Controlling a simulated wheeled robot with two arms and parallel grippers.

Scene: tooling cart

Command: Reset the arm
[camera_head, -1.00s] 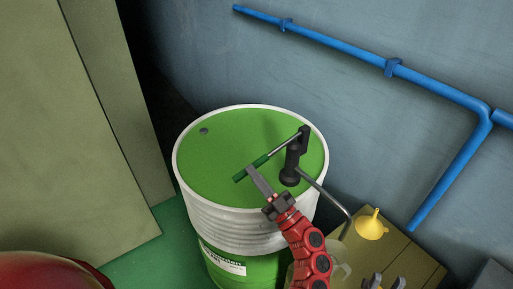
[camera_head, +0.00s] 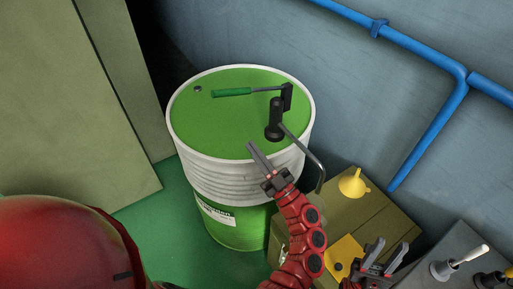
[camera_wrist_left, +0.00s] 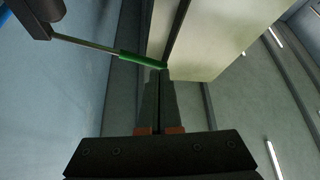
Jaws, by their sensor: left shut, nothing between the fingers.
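A green drum (camera_head: 209,122) with a white rim stands in the middle of the head view. A black hand pump (camera_head: 275,122) is upright on its lid. The pump's lever has a green grip (camera_head: 232,92) and points left, above the lid. My left gripper (camera_head: 252,147) is shut and empty by the drum's front rim, apart from the lever. In the left wrist view the green grip (camera_wrist_left: 140,60) shows beyond the shut fingertips (camera_wrist_left: 158,72). My right gripper (camera_head: 391,244) is open and empty at the lower right.
The pump's bent spout (camera_head: 308,152) hangs over the drum's right side. A yellow funnel (camera_head: 352,184) is on an olive box (camera_head: 330,210). A grey panel with levers (camera_head: 455,265) is at the lower right. A blue pipe (camera_head: 430,130) runs along the wall. Cabinets (camera_head: 70,100) stand left.

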